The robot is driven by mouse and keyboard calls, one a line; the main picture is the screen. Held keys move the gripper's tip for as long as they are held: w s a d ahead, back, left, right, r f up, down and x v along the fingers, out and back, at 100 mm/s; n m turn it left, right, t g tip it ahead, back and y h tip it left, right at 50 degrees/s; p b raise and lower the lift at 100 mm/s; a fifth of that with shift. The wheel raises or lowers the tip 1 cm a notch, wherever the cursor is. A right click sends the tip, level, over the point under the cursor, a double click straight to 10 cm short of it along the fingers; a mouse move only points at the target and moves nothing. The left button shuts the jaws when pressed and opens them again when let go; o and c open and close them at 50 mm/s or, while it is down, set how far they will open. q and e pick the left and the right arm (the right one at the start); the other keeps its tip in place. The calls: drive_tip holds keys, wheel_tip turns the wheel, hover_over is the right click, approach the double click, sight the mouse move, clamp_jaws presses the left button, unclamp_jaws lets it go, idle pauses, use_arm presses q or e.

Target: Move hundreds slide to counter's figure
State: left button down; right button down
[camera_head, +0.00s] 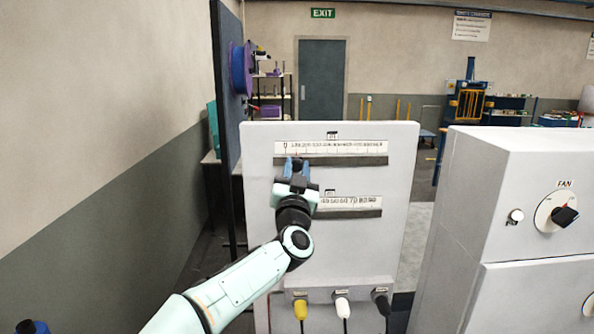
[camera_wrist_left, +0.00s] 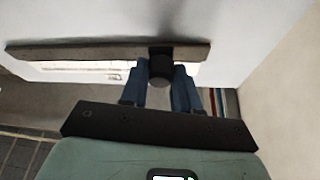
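The upper slide scale (camera_head: 330,147), with figures that seem to run from 0 up in hundreds, is on the white panel (camera_head: 400,200). Its dark slot (camera_head: 350,160) lies just below the figures. No counter with a readable figure shows. My right gripper is out of view.
A lower scale (camera_head: 352,202) with tens figures sits below, partly behind my left arm. Yellow, white and black knobs or plugs (camera_head: 342,306) line the panel's bottom. A white cabinet with a FAN dial (camera_head: 557,212) stands at right. A dark upright board (camera_head: 229,110) is at left.

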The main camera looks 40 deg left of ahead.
use_arm(q)
drive_tip(key=c, duration=0.9)
unclamp_jaws()
drive_tip(key=shift+s+a, duration=0.15)
drive_tip(key=shift+o, duration=0.5)
drive_tip(key=shift+s+d+f, duration=0.15)
drive_tip(key=shift+d+f, duration=0.05)
drive_tip(key=shift+d, duration=0.1)
drive_tip(key=b+v, duration=0.4)
drive_tip(key=v, duration=0.8)
drive_tip(key=shift+s+d+b, duration=0.2)
drive_tip(key=shift+s+b, duration=0.1)
drive_tip(key=shift+b, duration=0.1)
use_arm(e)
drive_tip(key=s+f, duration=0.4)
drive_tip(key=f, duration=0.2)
